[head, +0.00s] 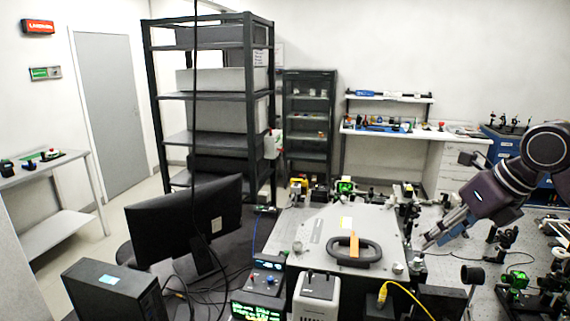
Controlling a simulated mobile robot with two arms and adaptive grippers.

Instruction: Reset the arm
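My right arm (500,185) comes in from the right edge, dark with a round joint. It reaches down and left over the optical bench. My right gripper (428,241) is at its end, with grey fingers pointing down and left, close to the right edge of the large grey box (310,238) in the picture. The fingers are small and overlap the clutter behind them, so I cannot tell whether they are open or shut. I see nothing clearly held. My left arm and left gripper are not in view.
The grey box carries a black and orange handle (355,250). Optical mounts (515,280) crowd the bench at right. A monitor (185,222), instruments and a yellow cable (400,290) fill the front. A tall shelf rack (205,95) stands behind. Some bare bench lies below my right arm.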

